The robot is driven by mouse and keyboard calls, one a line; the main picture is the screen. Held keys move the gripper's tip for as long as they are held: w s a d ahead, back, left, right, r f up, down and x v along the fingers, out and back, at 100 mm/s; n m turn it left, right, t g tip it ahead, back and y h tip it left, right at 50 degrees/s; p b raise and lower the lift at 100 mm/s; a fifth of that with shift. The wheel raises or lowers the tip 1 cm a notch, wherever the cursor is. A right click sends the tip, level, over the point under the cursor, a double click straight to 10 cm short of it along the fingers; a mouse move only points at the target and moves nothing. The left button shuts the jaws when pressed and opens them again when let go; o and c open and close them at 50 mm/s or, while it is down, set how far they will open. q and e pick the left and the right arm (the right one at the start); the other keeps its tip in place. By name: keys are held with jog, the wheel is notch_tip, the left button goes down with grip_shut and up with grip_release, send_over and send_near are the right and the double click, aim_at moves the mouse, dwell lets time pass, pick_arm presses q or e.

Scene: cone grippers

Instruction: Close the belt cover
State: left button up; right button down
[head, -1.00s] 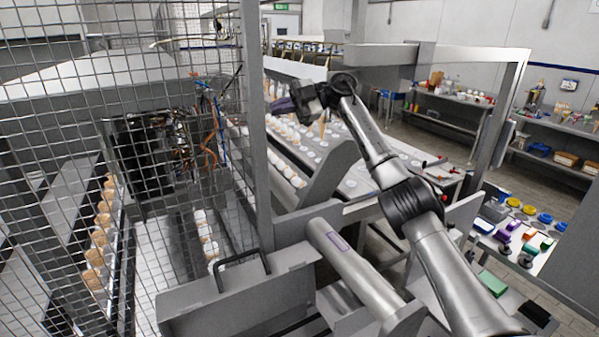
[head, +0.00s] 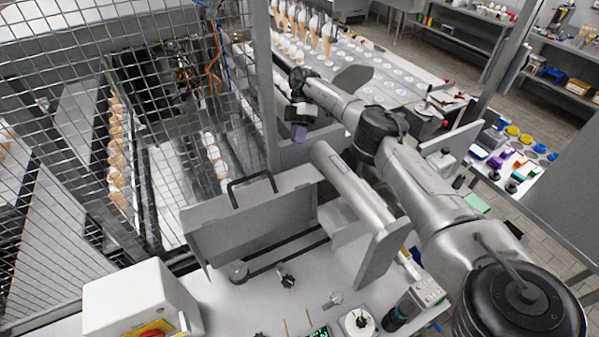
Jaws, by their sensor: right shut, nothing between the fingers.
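The belt cover looks like the grey metal panel (head: 250,222) with a black bar handle (head: 252,185) on its top edge, left of centre. It stands raised and tilted, with an exposed belt and pulleys (head: 285,275) on the deck in front of it. My left gripper is out of view.
A wire mesh guard (head: 150,120) fills the left side. A grey cylinder (head: 350,185) lies right of the cover. A white box (head: 140,300) sits at front left. A conveyor with cones (head: 310,35) runs behind. Tools and knobs lie on the front deck.

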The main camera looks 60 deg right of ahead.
aim_at(300, 180)
jog(key=x, duration=0.6)
jog(key=s+x, duration=0.1)
jog(key=x, duration=0.2)
jog(key=shift+a+r, duration=0.1)
jog(key=shift+a, duration=0.1)
jog(key=shift+s+a+r+p, duration=0.1)
jog(key=shift+s+a+p, duration=0.05)
jog(key=shift+s+a, duration=0.3)
jog(key=shift+s+a+r+p, duration=0.1)
jog(key=shift+s+a+p, duration=0.1)
jog(key=shift+s, duration=0.3)
jog(key=shift+s+a, duration=0.15)
jog(key=shift+s, duration=0.05)
